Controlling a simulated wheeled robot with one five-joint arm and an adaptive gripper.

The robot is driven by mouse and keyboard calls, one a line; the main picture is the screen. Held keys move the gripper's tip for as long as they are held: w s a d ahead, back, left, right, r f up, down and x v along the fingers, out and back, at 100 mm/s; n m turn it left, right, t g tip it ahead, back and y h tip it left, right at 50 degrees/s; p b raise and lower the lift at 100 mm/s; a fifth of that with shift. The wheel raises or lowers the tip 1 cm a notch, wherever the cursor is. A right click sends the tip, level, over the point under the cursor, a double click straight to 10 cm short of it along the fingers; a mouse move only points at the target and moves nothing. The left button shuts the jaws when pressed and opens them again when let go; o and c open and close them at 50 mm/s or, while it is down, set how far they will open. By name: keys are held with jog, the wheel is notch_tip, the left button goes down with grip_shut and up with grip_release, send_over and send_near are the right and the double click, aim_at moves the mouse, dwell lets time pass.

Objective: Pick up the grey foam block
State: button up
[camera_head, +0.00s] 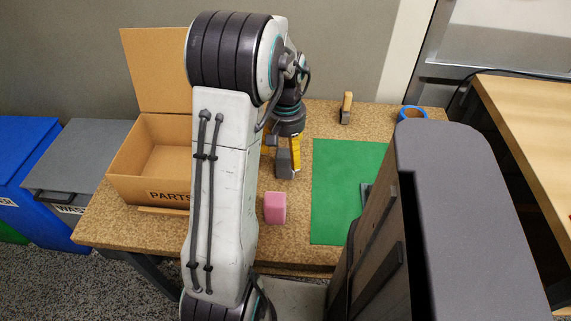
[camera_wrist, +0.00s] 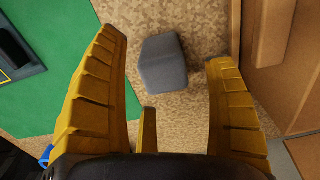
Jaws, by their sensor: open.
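The grey foam block (camera_wrist: 164,66) lies on the speckled tabletop in the wrist view, in the gap between the two yellow fingers. In the head view the block (camera_head: 283,165) shows below my wrist, partly covered by the fingers. My gripper (camera_wrist: 165,48) is open, with one finger on either side of the block in the wrist view and visible gaps to both. In the head view my gripper (camera_head: 282,150) is over the table between the box and the green mat. I cannot tell its exact height above the table.
An open cardboard box (camera_head: 127,181) marked PARTS stands left of the block. A pink block (camera_head: 275,208) lies nearer the front edge. A green mat (camera_head: 331,190) lies to the right. A wooden-handled thing (camera_head: 346,107) and a blue ring (camera_head: 412,113) are further back.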

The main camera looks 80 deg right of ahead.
aim_at(285, 163)
jog(key=shift+w+d+f, duration=0.1)
jog(key=shift+d+f, duration=0.05)
jog(key=shift+f, duration=1.2)
jog(key=shift+d+f, duration=0.1)
jog(key=shift+f, duration=1.2)
jog(key=c, duration=0.8)
